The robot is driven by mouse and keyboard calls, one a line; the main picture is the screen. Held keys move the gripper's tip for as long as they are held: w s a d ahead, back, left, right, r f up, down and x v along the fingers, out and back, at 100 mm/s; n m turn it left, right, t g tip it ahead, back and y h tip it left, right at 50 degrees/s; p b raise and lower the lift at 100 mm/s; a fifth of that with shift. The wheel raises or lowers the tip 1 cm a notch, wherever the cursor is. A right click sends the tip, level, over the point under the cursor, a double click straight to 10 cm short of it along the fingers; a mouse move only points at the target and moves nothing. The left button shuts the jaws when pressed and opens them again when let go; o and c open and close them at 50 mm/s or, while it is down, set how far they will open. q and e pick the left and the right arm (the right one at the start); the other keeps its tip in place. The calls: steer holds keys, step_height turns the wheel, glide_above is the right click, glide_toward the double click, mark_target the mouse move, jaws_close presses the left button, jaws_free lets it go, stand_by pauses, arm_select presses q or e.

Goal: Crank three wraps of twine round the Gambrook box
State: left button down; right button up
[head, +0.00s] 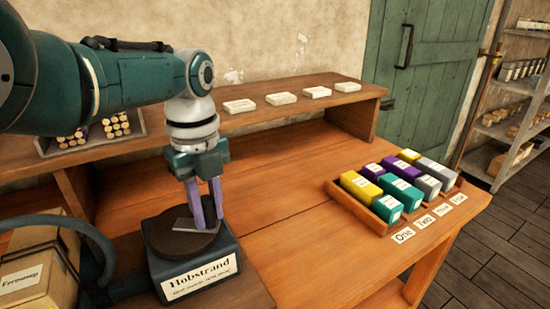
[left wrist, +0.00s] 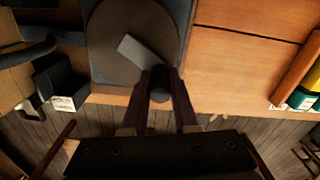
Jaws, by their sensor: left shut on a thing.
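My left gripper (head: 207,219) points down over the round dark wheel (head: 165,240) on top of the press labelled "Hobstrand" (head: 200,278). Its two purple fingers are shut on a dark upright knob (left wrist: 160,95) near the rim of the wheel, seen in the left wrist view. A flat grey bar (left wrist: 140,53) lies across the wheel beside the knob. A brown box (head: 40,270) with a white label stands at the far left, partly behind a dark curved arm; I cannot read the label surely as Gambrook. No twine can be made out. My right gripper is not in view.
A wooden tray (head: 352,205) of yellow, purple, teal and grey boxes stands at the right, with number cards (head: 403,235) before it. White blocks (head: 281,98) line the back shelf. A bin of twine-coloured spools (head: 117,126) sits at back left. The middle table is clear.

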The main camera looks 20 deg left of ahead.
mark_target(192, 244)
arm_select(q)
steer(key=m+p, duration=0.1)
steer(key=s+m+p, duration=0.1)
steer(key=shift+d+r+m, duration=0.1)
steer(key=shift+r+m, duration=0.1)
steer(key=shift+m, duration=0.2)
steer(key=s+m+p, duration=0.1)
steer(key=m, duration=0.1)
steer(key=shift+s+m, duration=0.1)
steer(key=shift+m, duration=0.3)
steer(key=shift+s+a+f+m+p, duration=0.1)
steer(key=shift+s+m+p, duration=0.2)
steer(key=shift+m, duration=0.3)
steer(key=shift+s+a+m+p, duration=0.1)
steer(key=shift+s+m+p, duration=0.1)
steer(key=shift+m+p, duration=0.3)
steer(key=shift+s+a+f+m, duration=0.1)
steer(key=shift+s+a+m, duration=0.15)
steer(key=shift+m, duration=0.6)
steer(key=shift+s+a+m, duration=0.1)
steer(key=shift+s+m, duration=0.15)
steer(key=shift+m, duration=0.6)
steer(key=c, duration=0.7)
jaws_free()
